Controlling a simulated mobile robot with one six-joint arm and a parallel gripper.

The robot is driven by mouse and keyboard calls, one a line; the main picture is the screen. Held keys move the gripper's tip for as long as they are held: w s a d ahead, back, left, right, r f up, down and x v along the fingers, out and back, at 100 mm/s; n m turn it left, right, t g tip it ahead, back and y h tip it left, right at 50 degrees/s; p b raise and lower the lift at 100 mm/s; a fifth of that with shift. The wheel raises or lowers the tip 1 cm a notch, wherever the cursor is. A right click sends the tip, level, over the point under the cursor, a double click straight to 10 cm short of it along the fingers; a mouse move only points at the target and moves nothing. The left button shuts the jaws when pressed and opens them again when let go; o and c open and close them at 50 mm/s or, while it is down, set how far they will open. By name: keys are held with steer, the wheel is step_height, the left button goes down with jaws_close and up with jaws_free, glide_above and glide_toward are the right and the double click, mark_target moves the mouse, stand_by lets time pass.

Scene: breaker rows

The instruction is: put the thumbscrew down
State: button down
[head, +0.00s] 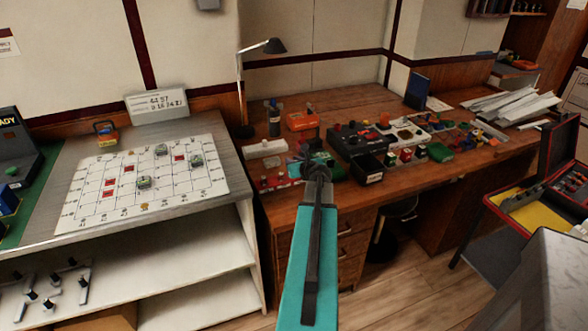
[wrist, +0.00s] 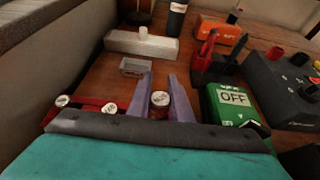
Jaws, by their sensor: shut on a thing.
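My gripper (wrist: 162,93) reaches over the wooden desk, with its two purple-grey fingers on either side of a small upright piece with a round silver top and reddish body. I take this piece as the thumbscrew (wrist: 159,101), and the fingers are shut on it. Its lower end is hidden by the dark bar of my gripper, so I cannot tell whether it touches anything below. In the head view my gripper (head: 313,152) is above the left part of the desk, and the thumbscrew cannot be made out there.
Two similar silver-topped pieces (wrist: 63,101) stand on red to the left. A small grey box (wrist: 135,67) and a pale block with a knob (wrist: 141,45) lie beyond. A green OFF box (wrist: 232,104) is close on the right, beside red and black clips (wrist: 205,52).

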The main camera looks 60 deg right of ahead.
stand_by(0.3)
steer(key=shift+w+d+f, duration=0.1)
steer(key=shift+d, duration=0.45)
step_height(320, 180, down, 3)
steer(key=b, duration=0.3)
steer(key=shift+a+f+b, duration=0.15)
steer(key=shift+f+b, duration=0.05)
steer(key=shift+b, duration=0.2)
steer(key=shift+f, duration=0.25)
steer(key=c, duration=1.6)
jaws_free()
steer(key=shift+f, duration=0.1)
steer(key=shift+c, duration=0.2)
steer(key=shift+o, duration=0.3)
steer(key=shift+a+f, duration=0.1)
